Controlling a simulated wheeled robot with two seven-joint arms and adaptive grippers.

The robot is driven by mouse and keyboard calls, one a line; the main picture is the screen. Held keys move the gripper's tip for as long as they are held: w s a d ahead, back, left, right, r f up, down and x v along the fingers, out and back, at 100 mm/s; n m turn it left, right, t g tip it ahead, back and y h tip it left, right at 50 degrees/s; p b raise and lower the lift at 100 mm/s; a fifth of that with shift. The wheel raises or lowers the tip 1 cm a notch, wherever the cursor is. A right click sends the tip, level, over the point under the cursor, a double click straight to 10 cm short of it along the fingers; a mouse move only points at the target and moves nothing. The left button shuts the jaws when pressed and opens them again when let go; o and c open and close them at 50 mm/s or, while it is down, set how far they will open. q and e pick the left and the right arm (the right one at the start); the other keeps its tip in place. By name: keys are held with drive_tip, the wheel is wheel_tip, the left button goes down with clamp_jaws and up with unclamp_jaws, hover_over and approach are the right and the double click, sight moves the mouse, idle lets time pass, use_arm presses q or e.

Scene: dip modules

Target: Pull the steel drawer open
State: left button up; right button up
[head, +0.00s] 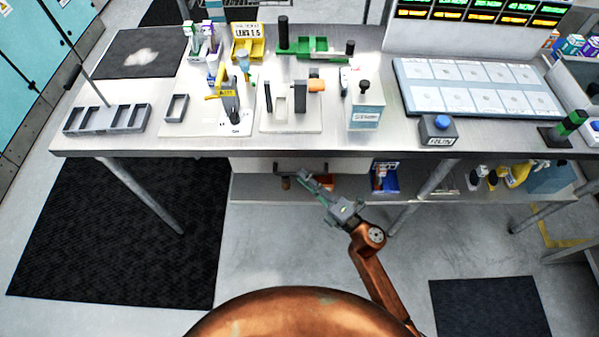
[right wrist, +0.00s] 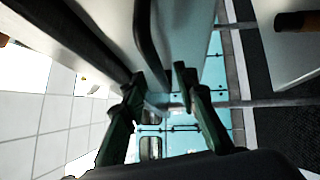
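The steel drawer (head: 255,165) sits under the front edge of the workbench and looks shut. Its dark bar handle (head: 302,167) runs across its front. My right gripper (head: 306,181) is just below and in front of the handle. In the right wrist view my right gripper (right wrist: 158,88) has its two green fingers apart. My left gripper is not in view.
A lower shelf holds a blue bin (head: 384,180) and bottles. Table legs stand on both sides. The floor in front is open, with black mats (head: 120,240).

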drive_tip(key=shift+x, duration=1.55)
clamp_jaws()
drive_tip(key=shift+f, duration=0.1)
